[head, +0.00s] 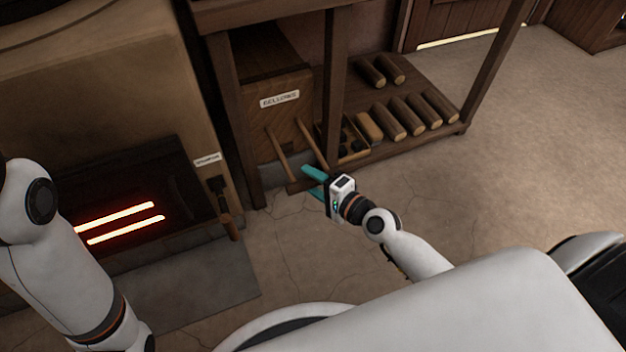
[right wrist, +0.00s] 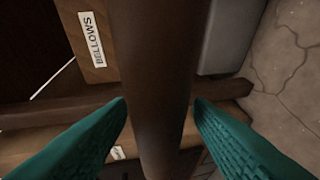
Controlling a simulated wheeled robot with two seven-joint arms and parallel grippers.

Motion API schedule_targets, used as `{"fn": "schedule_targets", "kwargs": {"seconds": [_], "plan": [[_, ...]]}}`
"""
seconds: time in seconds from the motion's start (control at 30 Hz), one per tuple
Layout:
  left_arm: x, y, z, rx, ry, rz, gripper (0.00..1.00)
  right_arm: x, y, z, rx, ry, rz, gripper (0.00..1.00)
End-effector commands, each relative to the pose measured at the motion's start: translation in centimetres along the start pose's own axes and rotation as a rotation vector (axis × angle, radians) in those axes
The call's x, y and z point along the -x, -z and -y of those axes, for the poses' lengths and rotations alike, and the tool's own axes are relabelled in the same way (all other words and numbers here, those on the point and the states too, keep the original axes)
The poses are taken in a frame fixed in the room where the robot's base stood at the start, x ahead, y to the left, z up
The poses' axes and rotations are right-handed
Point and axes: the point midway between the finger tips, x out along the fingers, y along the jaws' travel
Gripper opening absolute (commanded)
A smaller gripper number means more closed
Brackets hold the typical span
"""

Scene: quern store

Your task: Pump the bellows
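The bellows (head: 291,113) is a wooden box with a white label, under the bench frame. Two wooden rods slope from its front to a dark crossbar handle (head: 297,187). My right gripper (head: 308,180) is at this handle, one teal finger on each side. In the right wrist view the round bar (right wrist: 160,70) runs between the fingertips (right wrist: 160,106), which meet its two edges, so the gripper looks shut on it. The bellows' label side (right wrist: 100,35) shows behind. My left arm is at the left edge of the head view, but its gripper is out of view.
A forge hearth with glowing bars (head: 125,225) lies left. A small wooden-handled lever (head: 223,208) hangs on its side. A low shelf (head: 450,125) with several logs and a small divided box (head: 352,150) is right of the bellows. The floor (head: 520,170) at right is clear.

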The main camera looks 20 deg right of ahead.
Motion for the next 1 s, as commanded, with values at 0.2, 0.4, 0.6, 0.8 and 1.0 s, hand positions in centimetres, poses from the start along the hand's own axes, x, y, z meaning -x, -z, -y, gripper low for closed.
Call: {"fn": "schedule_targets", "kwargs": {"seconds": [0.2, 0.4, 0.6, 0.8, 1.0], "plan": [[0.0, 0.0, 0.0, 0.0, 0.0, 0.0, 0.38, 0.0, 0.0, -0.1, 0.0, -0.001, 0.0, 0.47], [-0.3, 0.0, -0.1, 0.0, 0.0, 0.003, 0.38, 1.9, 0.0, -0.1, 0.003, 0.002, -0.001, 0.47], [0.2, 0.1, -0.1, 0.002, -0.005, -0.005, 0.38, 6.2, 0.0, 0.2, 0.004, 0.006, -0.004, 0.47], [0.6, 0.3, 0.0, 0.001, -0.005, -0.018, 0.38, 9.6, 0.0, 0.2, 0.004, 0.004, -0.003, 0.47], [-0.1, -0.1, 0.1, -0.002, 0.005, 0.007, 0.38, 11.6, 0.0, 0.1, 0.001, 0.002, -0.001, 0.47]]}}
